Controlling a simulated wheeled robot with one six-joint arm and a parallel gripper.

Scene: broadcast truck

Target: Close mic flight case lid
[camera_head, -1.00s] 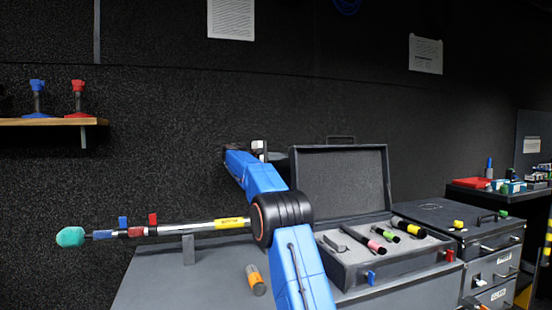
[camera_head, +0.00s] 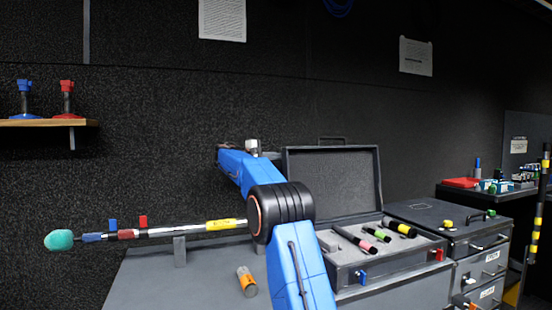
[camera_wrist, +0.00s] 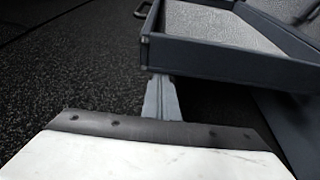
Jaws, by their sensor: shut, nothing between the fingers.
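The dark grey mic flight case (camera_head: 400,262) sits on the grey counter. Its lid (camera_head: 333,182) stands open, roughly upright at the back, with grey lining facing forward and a handle on its far edge. Several microphones with coloured bands lie in the foam. My blue arm reaches up left of the case; the gripper end is mostly hidden behind it in the head view. In the wrist view, my gripper (camera_wrist: 161,84) is shut and empty, its tips close to the frame of the lid (camera_wrist: 225,62). I cannot tell whether they touch it.
A boom microphone (camera_head: 150,232) on a stand crosses left of my arm. An orange-and-grey cylinder (camera_head: 246,281) stands on the counter. A drawer unit (camera_head: 470,250) and a striped pole (camera_head: 538,225) are at right. A wooden shelf (camera_head: 45,123) holds two stands.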

